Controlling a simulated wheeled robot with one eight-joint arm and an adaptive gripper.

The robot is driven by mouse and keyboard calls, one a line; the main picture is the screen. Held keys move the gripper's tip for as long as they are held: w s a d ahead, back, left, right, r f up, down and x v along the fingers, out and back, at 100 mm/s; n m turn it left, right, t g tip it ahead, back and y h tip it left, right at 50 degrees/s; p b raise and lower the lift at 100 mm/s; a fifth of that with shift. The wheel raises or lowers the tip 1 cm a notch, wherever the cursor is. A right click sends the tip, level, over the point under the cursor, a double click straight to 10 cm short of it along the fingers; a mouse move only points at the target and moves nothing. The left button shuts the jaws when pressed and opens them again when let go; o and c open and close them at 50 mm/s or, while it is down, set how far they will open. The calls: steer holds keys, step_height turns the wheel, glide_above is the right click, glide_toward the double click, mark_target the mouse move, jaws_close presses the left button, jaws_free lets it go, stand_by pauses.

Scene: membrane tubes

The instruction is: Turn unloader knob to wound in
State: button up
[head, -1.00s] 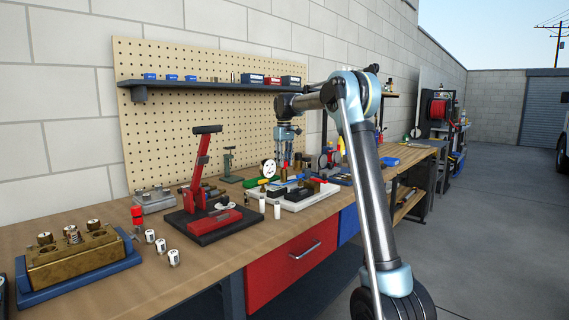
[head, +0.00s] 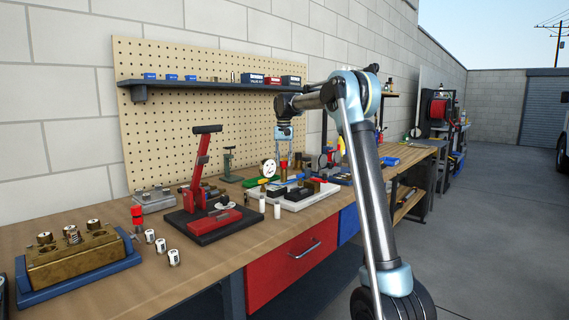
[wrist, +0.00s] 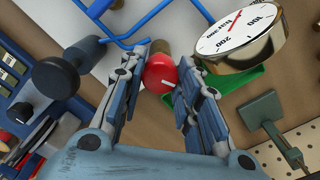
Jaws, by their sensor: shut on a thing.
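The red unloader knob (wrist: 160,73), a round cap with a short white mark, sits between the fingers of my gripper (wrist: 158,88) in the wrist view. The fingers are shut on it from both sides. In the head view my gripper (head: 284,160) points down over the assembly on the white tray (head: 265,188), and red shows between its fingertips. A white-faced pressure gauge (wrist: 238,32) is close beside the knob, and it also shows in the head view (head: 268,168). The knob's stem and body are hidden below it.
A red lever press (head: 203,165) stands left of the tray. A brass block on a blue base (head: 80,285) is at the near left.

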mark_target(284, 161)
steer(key=m, duration=0.5)
stand_by(0.6)
steer(key=o, duration=0.8)
step_height(284, 161, up, 12)
stand_by(0.3)
steer(key=shift+d, duration=0.1)
